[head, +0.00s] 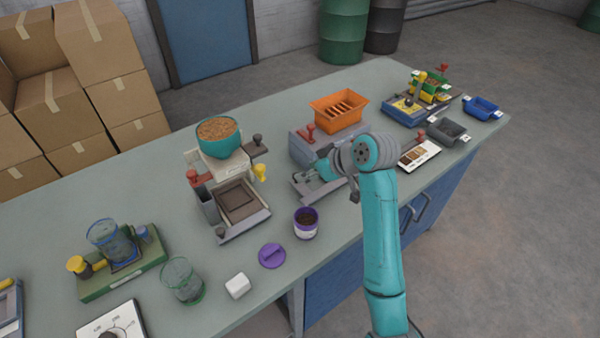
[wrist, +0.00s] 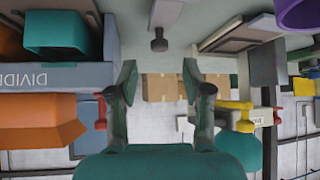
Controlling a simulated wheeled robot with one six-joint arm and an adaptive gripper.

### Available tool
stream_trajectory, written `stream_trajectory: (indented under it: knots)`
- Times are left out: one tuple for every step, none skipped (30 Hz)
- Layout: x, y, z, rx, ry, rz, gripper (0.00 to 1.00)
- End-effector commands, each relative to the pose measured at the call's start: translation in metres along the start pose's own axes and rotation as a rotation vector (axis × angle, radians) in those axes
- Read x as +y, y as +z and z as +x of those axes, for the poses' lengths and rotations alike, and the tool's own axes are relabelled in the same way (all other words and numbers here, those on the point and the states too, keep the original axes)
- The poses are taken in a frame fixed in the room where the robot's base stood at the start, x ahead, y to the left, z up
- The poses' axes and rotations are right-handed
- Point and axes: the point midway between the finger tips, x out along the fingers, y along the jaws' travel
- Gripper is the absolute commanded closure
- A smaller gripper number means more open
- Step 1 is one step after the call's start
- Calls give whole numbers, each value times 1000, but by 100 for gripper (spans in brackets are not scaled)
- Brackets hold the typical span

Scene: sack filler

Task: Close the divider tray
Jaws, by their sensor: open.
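The divider (head: 306,146) is a blue-grey unit with an orange slotted hopper (head: 338,110) and a red-knobbed lever. In the wrist view, its lettered face (wrist: 55,78) is at the left. A teal tray (wrist: 65,35) shows just above that face, partly cut off by a grey wall; how far out it is cannot be told. My gripper (head: 324,169) is low in front of the divider in the head view, and my arm hides part of the unit. In the wrist view my gripper (wrist: 160,82) is open, with nothing between the fingers, to the right of the tray.
A dark knob (wrist: 158,42) on a pale block lies ahead of my fingers. A filler with a teal bowl (head: 218,137) stands to the left. A purple-rimmed jar (head: 306,222) and a purple lid (head: 272,256) are near the front edge. Blue and grey bins are right.

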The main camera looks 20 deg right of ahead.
Motion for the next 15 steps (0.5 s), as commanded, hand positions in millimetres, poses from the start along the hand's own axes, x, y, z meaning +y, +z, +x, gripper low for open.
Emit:
stream_trajectory:
  knots:
    - [0,0,9,-2,-2,0,51]
    - [0,0,14,-2,-2,1,51]
    - [-1,0,20,-1,-2,0,51]
    - [-1,0,24,-1,-2,-1,51]
    - [-1,0,28,-1,-2,-1,51]
    - [0,0,32,0,-1,-1,51]
    - [0,0,34,0,-1,-1,51]
    - [0,0,37,-1,-1,-1,51]
    - [0,0,40,0,0,-1,51]
    - [0,0,41,0,0,-1,51]
    - [0,0,42,1,1,-1,51]
    - [0,0,44,1,1,-1,51]
    - [0,0,44,1,1,-1,51]
    - [0,0,45,1,1,-1,51]
    - [0,0,45,1,1,-1,51]
